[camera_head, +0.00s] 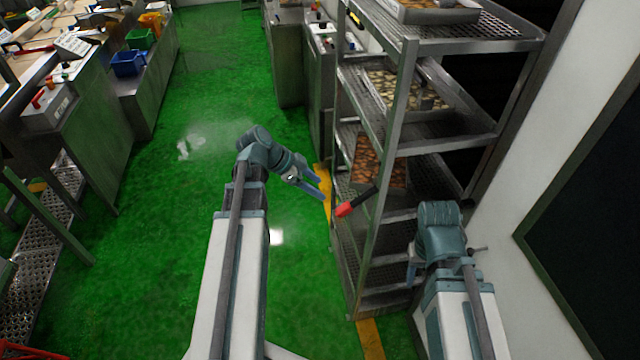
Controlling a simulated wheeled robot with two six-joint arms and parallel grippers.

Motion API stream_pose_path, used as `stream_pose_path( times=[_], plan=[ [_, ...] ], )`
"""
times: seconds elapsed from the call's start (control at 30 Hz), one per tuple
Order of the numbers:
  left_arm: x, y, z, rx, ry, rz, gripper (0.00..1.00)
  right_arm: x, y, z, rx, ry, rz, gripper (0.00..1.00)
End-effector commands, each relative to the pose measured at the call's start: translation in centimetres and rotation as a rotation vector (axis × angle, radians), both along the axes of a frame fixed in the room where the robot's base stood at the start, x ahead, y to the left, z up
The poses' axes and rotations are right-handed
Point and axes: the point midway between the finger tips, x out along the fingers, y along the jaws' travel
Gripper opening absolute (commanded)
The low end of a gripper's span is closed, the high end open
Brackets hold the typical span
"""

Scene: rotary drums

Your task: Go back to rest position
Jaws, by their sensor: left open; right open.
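My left gripper (321,188) is open and empty. It is above the green floor, just left of the metal rack (398,110), with its fingers pointing right toward the rack's near post. I cannot tell whether it touches the rack. My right gripper (411,268) is at the lower right, in front of the rack's lower shelves. Its fingers are mostly hidden behind my own arm, and nothing shows held in it.
The rack holds trays of food, including a tray of brown pieces (378,158). A red-tipped black handle (357,202) sticks out near its front. Steel counters (75,120) with blue and green bins stand at left. Green floor (150,240) is free between; a white wall is at right.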

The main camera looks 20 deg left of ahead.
Motion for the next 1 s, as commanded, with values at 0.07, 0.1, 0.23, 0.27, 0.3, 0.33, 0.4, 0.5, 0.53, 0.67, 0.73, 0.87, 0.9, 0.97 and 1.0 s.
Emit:
stream_pose_path(
  times=[0.07,0.1,0.23,0.27,0.3,0.33,0.4,0.5,0.53,0.67,0.73,0.87,0.9,0.97,1.0],
  plan=[
    [0.0,0.0,0.0,0.0,0.0,0.0,0.68,0.0,0.0,0.0,0.0,0.0,0.0,0.5],
    [0.0,0.0,0.0,0.0,0.0,0.0,0.68,0.0,0.0,0.0,0.0,0.0,0.0,0.5],
    [0.0,0.0,0.0,0.0,0.0,0.0,0.68,0.0,0.0,0.0,0.0,0.0,0.0,0.5],
    [0.0,0.0,0.0,0.0,0.0,0.0,0.68,0.0,0.0,0.0,0.0,0.0,0.0,0.5],
    [0.0,0.0,0.0,0.0,0.0,0.0,0.68,0.0,0.0,0.0,0.0,0.0,0.0,0.5],
    [0.0,0.0,0.0,0.0,0.0,0.0,0.68,0.0,0.0,0.0,0.0,0.0,0.0,0.5],
    [0.0,0.0,0.0,0.0,0.0,0.0,0.68,0.0,0.0,0.0,0.0,0.0,0.0,0.5],
    [-0.1,-0.1,-0.2,0.001,0.004,0.0,0.68,0.0,0.0,-0.1,0.0,0.0,0.0,0.5],
    [-0.1,-0.4,-0.5,0.002,0.011,0.0,0.68,0.0,0.0,-0.3,0.0,0.0,0.0,0.5],
    [-1.0,-3.5,-3.5,0.02,0.106,0.016,0.68,0.0,0.0,-2.5,0.0,0.0,0.001,0.5],
    [-2.1,-6.3,-6.1,0.047,0.198,0.043,0.68,0.0,0.0,-4.4,-0.001,-0.001,0.002,0.5],
    [-4.7,-11.4,-11.2,0.14,0.374,0.13,0.68,0.0,0.0,-7.9,-0.001,-0.001,0.003,0.5],
    [-5.6,-12.7,-12.5,0.175,0.418,0.163,0.68,0.0,0.0,-8.9,-0.001,-0.001,0.004,0.5],
    [-7.0,-14.6,-14.5,0.231,0.474,0.221,0.68,0.0,0.0,-10.4,-0.001,-0.002,0.005,0.5],
    [-7.9,-15.6,-15.8,0.271,0.503,0.261,0.68,0.0,0.0,-11.4,-0.001,-0.002,0.005,0.5]
  ],
)
